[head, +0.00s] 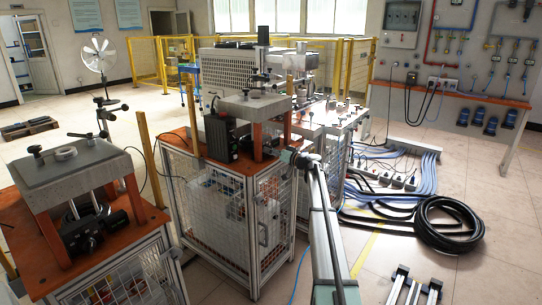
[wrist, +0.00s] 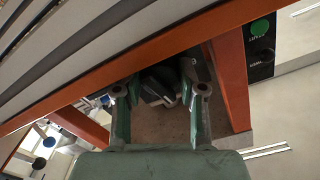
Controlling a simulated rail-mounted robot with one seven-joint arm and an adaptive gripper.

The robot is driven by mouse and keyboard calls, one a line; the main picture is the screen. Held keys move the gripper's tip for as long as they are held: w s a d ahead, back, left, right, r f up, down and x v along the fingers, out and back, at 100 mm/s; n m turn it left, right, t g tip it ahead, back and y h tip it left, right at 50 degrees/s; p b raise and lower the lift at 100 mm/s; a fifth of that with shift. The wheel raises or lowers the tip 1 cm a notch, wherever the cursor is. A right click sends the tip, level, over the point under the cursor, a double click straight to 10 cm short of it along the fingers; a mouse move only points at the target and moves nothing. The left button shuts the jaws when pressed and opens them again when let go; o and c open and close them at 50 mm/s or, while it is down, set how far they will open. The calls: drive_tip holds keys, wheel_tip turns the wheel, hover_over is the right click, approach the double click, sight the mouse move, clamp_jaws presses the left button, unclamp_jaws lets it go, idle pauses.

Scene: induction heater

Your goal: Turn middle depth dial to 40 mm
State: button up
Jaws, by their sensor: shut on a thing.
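The middle station (head: 250,108) has a grey top plate on orange legs over a wire-mesh cabinet. My gripper (head: 286,155) is at its right side, below the plate, and is small in the head view. In the wrist view my gripper (wrist: 161,90) has a green finger on each side of a black, rounded part, the middle depth dial (wrist: 158,84). The fingers are closed on it, under the orange frame. The dial's scale and reading cannot be made out, and the fingers hide its sides.
Orange legs (wrist: 229,85) stand close on both sides of my gripper, with an orange beam above. A black panel with a green button (wrist: 260,28) is at right. The left station (head: 75,165) stands apart. Coiled black hose (head: 445,225) lies on the floor at right.

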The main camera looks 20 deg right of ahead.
drive_tip(key=shift+m, duration=0.5)
drive_tip(key=o, duration=1.1)
drive_tip(key=shift+o, duration=0.2)
drive_tip(key=shift+r+n, duration=0.1)
drive_tip(key=shift+n, duration=0.2)
